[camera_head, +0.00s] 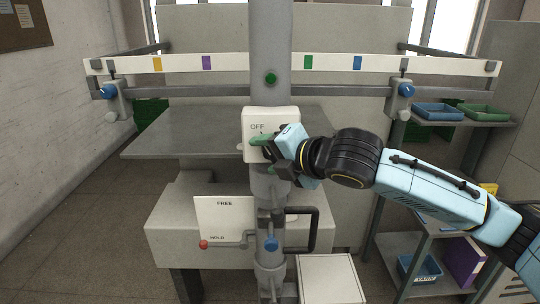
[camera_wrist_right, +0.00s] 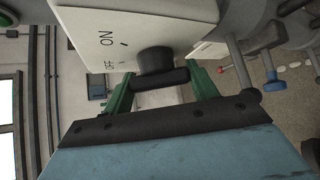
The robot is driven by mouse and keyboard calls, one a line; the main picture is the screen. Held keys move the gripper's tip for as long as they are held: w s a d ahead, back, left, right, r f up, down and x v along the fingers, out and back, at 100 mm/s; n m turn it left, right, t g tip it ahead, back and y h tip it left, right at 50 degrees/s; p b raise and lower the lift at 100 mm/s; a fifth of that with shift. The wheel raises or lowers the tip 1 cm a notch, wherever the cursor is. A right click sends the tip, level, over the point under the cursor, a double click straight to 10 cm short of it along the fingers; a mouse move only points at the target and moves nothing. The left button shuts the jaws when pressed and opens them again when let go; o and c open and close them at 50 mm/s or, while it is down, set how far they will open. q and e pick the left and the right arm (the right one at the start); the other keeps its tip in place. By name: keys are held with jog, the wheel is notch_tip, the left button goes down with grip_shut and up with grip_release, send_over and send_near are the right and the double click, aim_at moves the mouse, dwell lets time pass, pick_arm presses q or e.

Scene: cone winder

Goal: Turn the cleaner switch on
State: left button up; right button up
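The cleaner switch is a white box (camera_head: 258,117) on the grey column, with "OFF" legible on its face in the head view. The right wrist view shows the same white box (camera_wrist_right: 84,30) with "ON" and "OFF" marks and a black knob with a crossbar (camera_wrist_right: 158,70). My right gripper (camera_head: 262,148) is at the lower part of the box. In the wrist view its green fingers (camera_wrist_right: 161,84) stand wide apart, one near each end of the crossbar. I cannot tell whether they touch it. In the head view the gripper hides the knob. My left gripper is out of view.
A "FREE/HOLD" plate (camera_head: 226,215) with a red-tipped lever (camera_head: 204,244) is below. A black handle (camera_head: 316,230) sits beside the column (camera_head: 270,40). A grey table (camera_head: 180,145) is behind. Blue (camera_head: 437,111) and green trays (camera_head: 484,111) stand on the right shelf.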

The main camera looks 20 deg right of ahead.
jog(key=shift+c, duration=1.4)
jog(key=shift+f+m+t+y+b, duration=0.2)
jog(key=shift+m+t+y+b, duration=0.4)
jog(key=shift+b, duration=0.6)
jog(key=m+t+y+b, duration=0.2)
jog(key=m+t+b, duration=0.2)
jog(key=b, duration=0.4)
jog(key=shift+m, duration=0.5)
jog(key=shift+r+m+t+b, duration=0.15)
jog(key=shift+m+t+b, duration=0.5)
jog(key=shift+b, duration=0.25)
jog(key=shift+r+m+t+b, duration=0.15)
jog(key=shift+m+t+b, duration=0.4)
jog(key=shift+m+b, duration=0.25)
jog(key=o, duration=1)
